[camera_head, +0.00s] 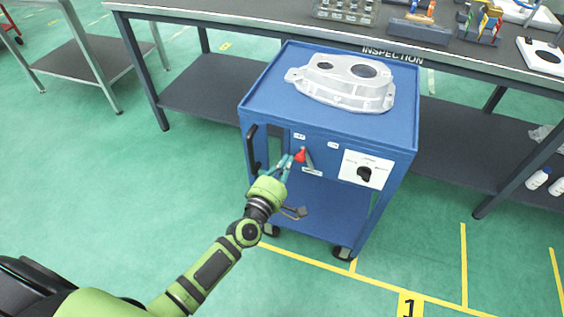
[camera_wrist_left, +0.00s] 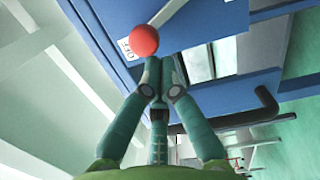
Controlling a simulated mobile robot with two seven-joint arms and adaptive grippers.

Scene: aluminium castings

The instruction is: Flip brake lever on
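The brake lever, a grey bar with a red ball knob (camera_head: 300,156), is on the front panel of the blue cart (camera_head: 285,95). Its knob lies below the left of two small white labels; the label text is too small to read for sure. My left gripper (camera_head: 289,158) is at the knob, its fingertips just left of it. In the left wrist view the red knob (camera_wrist_left: 144,40) shows just beyond the fingertips (camera_wrist_left: 159,72), which are close together. Whether they touch or grip the lever cannot be told. My right gripper is not in view.
A grey casting (camera_head: 345,82) rests on the cart top. A black handle (camera_head: 251,148) is at the panel's left, and a black knob on a white plate (camera_head: 366,170) at its right. The inspection bench (camera_head: 240,15) stands behind. Green floor is free in front.

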